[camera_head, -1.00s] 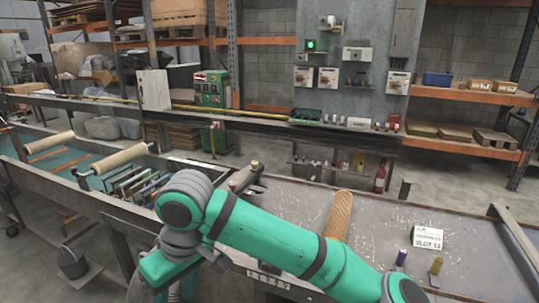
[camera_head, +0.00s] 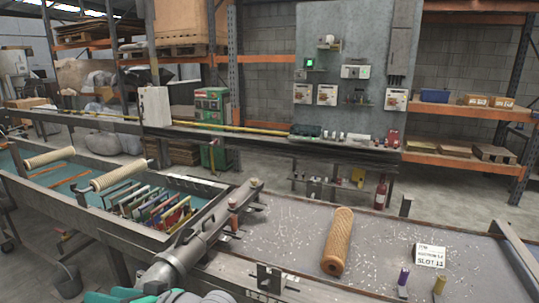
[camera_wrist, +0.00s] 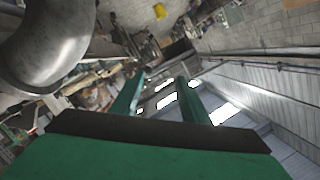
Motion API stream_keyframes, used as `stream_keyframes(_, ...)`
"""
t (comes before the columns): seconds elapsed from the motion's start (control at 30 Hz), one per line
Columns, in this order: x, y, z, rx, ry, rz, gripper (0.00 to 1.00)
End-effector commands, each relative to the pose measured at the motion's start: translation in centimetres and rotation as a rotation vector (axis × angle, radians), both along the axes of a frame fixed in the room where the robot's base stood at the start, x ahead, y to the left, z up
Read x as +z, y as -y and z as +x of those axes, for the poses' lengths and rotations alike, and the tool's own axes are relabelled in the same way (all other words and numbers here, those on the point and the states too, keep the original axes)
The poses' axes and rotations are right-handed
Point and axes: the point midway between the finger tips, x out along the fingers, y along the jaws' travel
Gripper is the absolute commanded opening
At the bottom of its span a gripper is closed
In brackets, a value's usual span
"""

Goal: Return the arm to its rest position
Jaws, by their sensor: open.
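My gripper (camera_wrist: 163,82) shows in the wrist view as two green fingers standing apart, with nothing between them. The wrist view is tilted and looks over the room, toward a wall and bright windows. In the head view only a small green part of my arm (camera_head: 120,297) shows at the bottom edge; the gripper itself is out of that view. The tan mesh tube (camera_head: 338,240) lies on the grey bench top (camera_head: 290,225), clear of my arm.
A slot sign (camera_head: 429,256), a purple-topped peg (camera_head: 403,280) and a yellow peg (camera_head: 439,285) stand right of the tube.

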Motion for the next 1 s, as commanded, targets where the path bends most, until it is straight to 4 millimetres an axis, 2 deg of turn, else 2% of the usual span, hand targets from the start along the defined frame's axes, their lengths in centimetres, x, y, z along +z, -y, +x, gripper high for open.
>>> stream_keyframes(0.27, -2.4, 2.2, 1.9, -0.219, -0.026, 0.217, 0.41)
stream_keyframes(0.57, -7.8, 6.8, 2.5, -0.493, -0.046, 0.337, 0.41)
stream_keyframes(0.77, -12.7, 10.6, 1.2, -0.684, -0.052, 0.346, 0.41)
stream_keyframes(1.0, -18.8, 15.6, -2.4, -0.897, -0.041, 0.282, 0.41)
